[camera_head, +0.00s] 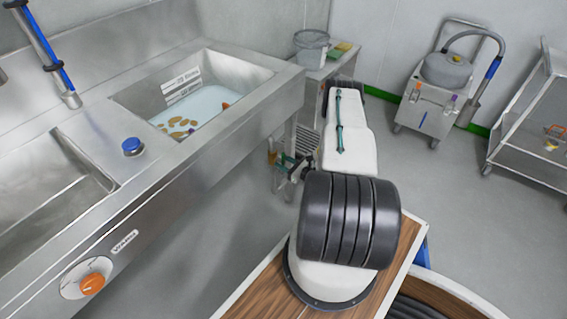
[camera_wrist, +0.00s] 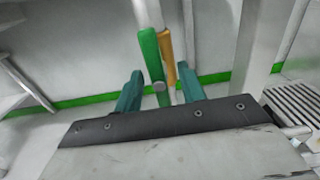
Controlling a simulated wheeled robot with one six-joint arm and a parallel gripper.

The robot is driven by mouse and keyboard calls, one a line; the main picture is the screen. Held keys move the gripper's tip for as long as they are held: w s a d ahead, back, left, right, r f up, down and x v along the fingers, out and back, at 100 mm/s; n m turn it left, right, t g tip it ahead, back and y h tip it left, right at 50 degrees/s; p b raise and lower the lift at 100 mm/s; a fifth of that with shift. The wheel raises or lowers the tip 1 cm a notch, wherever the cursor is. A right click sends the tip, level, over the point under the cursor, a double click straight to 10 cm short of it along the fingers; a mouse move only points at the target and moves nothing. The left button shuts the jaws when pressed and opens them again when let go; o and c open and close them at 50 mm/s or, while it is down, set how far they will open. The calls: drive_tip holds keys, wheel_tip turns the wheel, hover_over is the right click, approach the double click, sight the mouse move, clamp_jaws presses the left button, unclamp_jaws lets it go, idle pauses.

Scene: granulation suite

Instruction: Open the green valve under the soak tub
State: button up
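The soak tub (camera_head: 235,68) is a steel basin with water and several brown pieces in it, set in the counter. Under its right end, a small brass-coloured fitting (camera_head: 271,157) shows beside my gripper (camera_head: 288,163). In the wrist view, the green valve handle (camera_wrist: 152,56) stands nearly upright, slightly tilted, in front of a yellow pipe or fitting (camera_wrist: 168,52). My gripper (camera_wrist: 161,90) is open. Its two teal fingers are either side of the handle's lower end, with a visible gap on each side. The handle is mostly hidden by my gripper in the head view.
The steel counter (camera_head: 215,148) with a blue knob (camera_head: 132,146) and an orange dial (camera_head: 92,284) runs along the left. A grey bucket (camera_head: 312,50) stands on a small table behind. A wheeled vacuum unit (camera_head: 432,100) and a rack (camera_head: 530,130) are right. Floor between is clear.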

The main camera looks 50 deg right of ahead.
drive_tip(key=s, duration=0.7)
drive_tip(key=shift+s+d, duration=0.3)
